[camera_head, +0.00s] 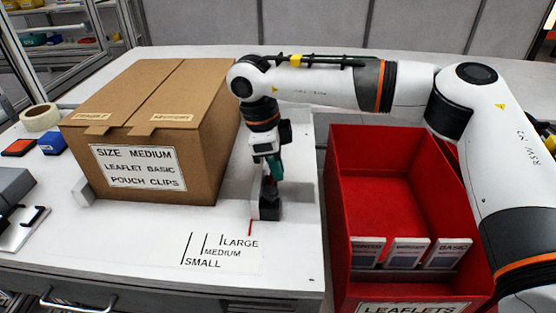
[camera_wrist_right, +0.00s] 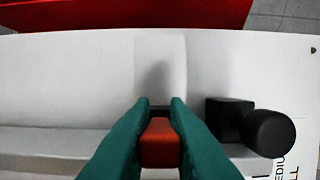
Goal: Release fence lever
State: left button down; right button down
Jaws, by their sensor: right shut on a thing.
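My right gripper (camera_head: 270,183) reaches down to the table just right of the cardboard box, beside a small black block (camera_head: 270,209). In the right wrist view, the green fingers of my right gripper (camera_wrist_right: 160,108) are closed on an orange-red lever (camera_wrist_right: 160,145) with a dark end. A black block with a round black knob (camera_wrist_right: 268,133) is beside the fingers on the right in that view. The fingers hide the lever in the head view. A pale fence-like ledge (camera_wrist_right: 60,140) runs across the wrist view. My left gripper is not in view.
The cardboard box (camera_head: 138,165), labelled size medium, stands left of my gripper. A red leaflets bin (camera_head: 375,160) stands to the right. Small, medium and large marks (camera_head: 220,248) are on the table front. A tape roll (camera_head: 40,117) lies at far left.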

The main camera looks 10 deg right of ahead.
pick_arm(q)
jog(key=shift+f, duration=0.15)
pick_arm(e)
jog(key=c, duration=1.4)
grip_release()
